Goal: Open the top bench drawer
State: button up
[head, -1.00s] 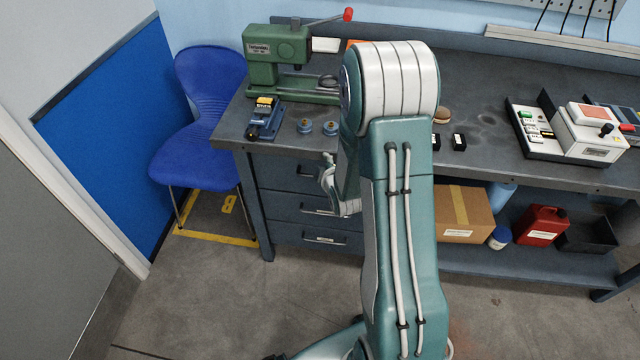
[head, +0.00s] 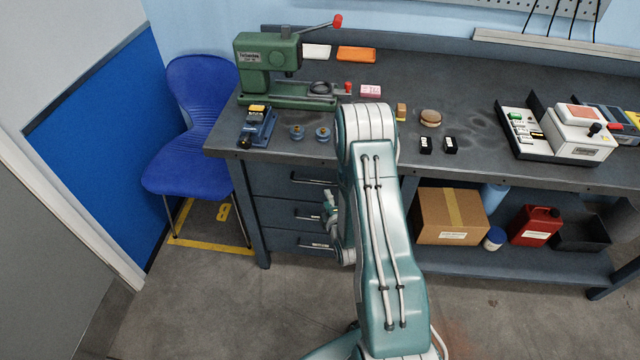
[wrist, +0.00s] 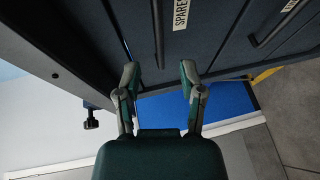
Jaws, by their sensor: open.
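The top bench drawer (head: 275,180) is the upper dark grey front under the bench's left end. It looks flush with the drawers below. Its dark bar handle (head: 312,181) shows in the head view. In the wrist view, this handle (wrist: 158,35) runs up the picture beside a label reading SPARES (wrist: 180,14). My gripper (wrist: 160,76) is open and empty, its two fingers apart. The handle lies ahead of the fingers, in line with the gap between them. In the head view my gripper (head: 330,204) is in front of the drawers, partly hidden by my arm.
Two more drawers with handles (head: 308,214) sit below. The bench top (head: 470,90) overhangs the drawers; a dark knob (wrist: 91,122) shows near its edge in the wrist view. A blue chair (head: 190,150) stands to the left. A cardboard box (head: 440,218) is on the lower shelf.

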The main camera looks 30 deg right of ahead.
aim_at(320, 184)
jog(key=x, duration=0.8)
jog(key=shift+w, duration=0.25)
grip_shut()
